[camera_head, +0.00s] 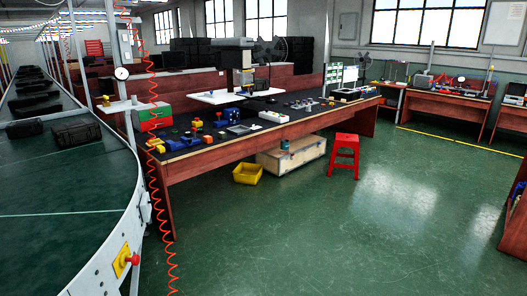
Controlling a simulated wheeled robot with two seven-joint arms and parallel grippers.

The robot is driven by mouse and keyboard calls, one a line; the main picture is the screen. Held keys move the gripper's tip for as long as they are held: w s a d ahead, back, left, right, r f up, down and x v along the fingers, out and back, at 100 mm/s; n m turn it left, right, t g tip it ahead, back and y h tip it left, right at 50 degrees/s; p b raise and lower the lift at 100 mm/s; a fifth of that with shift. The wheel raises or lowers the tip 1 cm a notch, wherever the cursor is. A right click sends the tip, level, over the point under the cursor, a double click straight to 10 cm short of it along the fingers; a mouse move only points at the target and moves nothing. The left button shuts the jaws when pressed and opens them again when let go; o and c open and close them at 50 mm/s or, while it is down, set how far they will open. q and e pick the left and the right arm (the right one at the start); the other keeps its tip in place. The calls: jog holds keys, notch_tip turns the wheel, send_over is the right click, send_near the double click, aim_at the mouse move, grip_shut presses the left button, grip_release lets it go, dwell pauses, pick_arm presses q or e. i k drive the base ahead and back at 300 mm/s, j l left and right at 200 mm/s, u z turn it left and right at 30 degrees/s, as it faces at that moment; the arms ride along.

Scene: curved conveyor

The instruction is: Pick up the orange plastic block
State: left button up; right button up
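I cannot clearly single out an orange plastic block at this distance. Small yellow-orange pieces lie at the left end of the long workbench (215,157). One yellow-orange piece (155,143) is near the bench's left corner. Another yellow-orange piece (197,123) is farther back, beside blue parts (187,142). Neither of my grippers shows in this view.
A curved conveyor (75,190) with black cases (77,134) fills the left side. A coiled red cord (155,200) hangs before the bench. A yellow bin (247,173), a wooden crate (297,156) and a red stool (344,155) stand near it. The green floor (400,230) is clear.

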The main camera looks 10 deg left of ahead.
aim_at(206, 139)
jog(key=i+u, duration=0.35)
jog(key=i, duration=2.1)
